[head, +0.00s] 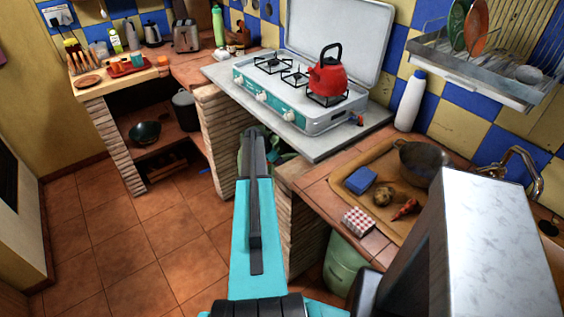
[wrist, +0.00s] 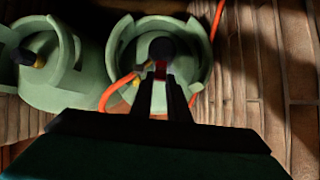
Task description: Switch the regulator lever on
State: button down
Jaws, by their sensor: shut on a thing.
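In the wrist view, my gripper (wrist: 160,76) reaches over a pale green gas cylinder (wrist: 199,68) with a raised collar. Its two dark fingers are closed on a small red lever (wrist: 161,69) at the cylinder's top. A round black part, likely the regulator (wrist: 162,48), shows just beyond the fingertips. An orange hose (wrist: 115,92) curves out beside it. Which way the lever is turned cannot be told. In the head view, my gripper (head: 252,135) points down near the stove counter's edge, and the lever is hidden.
A second green cylinder (wrist: 57,75) stands close at left in the wrist view. In the head view, a stove (head: 290,92) with a red kettle (head: 328,76) stands on the grey slab (head: 225,75). A wooden tray (head: 350,181) lies on the right counter. Tiled floor (head: 120,240) at left is clear.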

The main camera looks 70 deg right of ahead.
jog(key=shift+w+a, duration=0.1)
jog(key=c, duration=2)
grip_release()
jog(key=shift+r, duration=0.1)
jog(key=w+a+b, duration=0.1)
jog(key=w+a, duration=0.1)
jog(key=a, duration=0.1)
jog(key=w+a+b, duration=0.1)
jog(key=w+a, duration=0.2)
jog(key=w+a+b, duration=0.1)
jog(key=w+a, duration=0.2)
jog(key=shift+a+r+b, duration=0.3)
jog(key=shift+a+r, duration=0.05)
jog(key=shift+a, duration=0.05)
